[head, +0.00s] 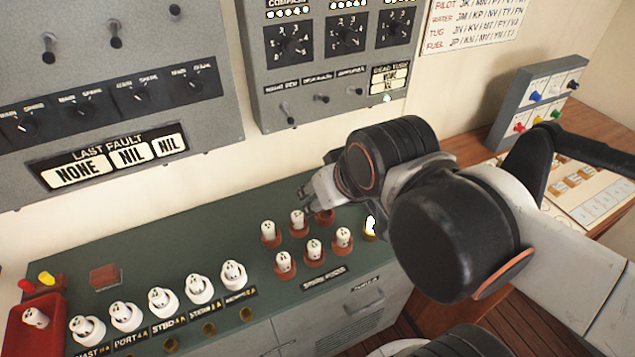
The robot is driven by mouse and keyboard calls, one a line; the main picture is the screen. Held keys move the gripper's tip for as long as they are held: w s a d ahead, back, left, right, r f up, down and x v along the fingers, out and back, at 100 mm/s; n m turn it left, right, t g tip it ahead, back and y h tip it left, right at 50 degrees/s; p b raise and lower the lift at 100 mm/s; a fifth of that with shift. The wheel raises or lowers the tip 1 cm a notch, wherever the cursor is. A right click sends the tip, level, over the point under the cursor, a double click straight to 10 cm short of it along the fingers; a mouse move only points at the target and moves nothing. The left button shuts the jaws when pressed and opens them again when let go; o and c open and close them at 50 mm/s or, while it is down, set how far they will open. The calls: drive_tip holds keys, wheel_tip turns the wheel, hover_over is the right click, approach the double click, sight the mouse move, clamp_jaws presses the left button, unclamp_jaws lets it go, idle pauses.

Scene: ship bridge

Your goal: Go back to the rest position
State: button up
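My gripper (312,190) is in the middle of the head view, above the back of the green console (200,250). It points left, and my dark, rounded arm links come in from the right and partly cover it. Its fingertips are small and partly hidden, so I cannot tell whether they are open or shut. Just below it stand several white fuses (298,219) in red-brown sockets. One red-brown socket (326,216) next to the gripper appears empty. A white piece on a yellow base (371,228) stands beside my arm.
A row of white fuses (160,301) in white holders lines the console's front left. A red tray (32,325) holding a fuse is at the left edge. Grey wall panels (110,80) rise behind. A grey switch box (540,95) stands on the wooden counter at right.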

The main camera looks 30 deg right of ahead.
idle(0.3)
wheel_tip(320, 180, down, 8)
drive_tip(key=b, duration=0.7)
drive_tip(key=shift+r, duration=0.2)
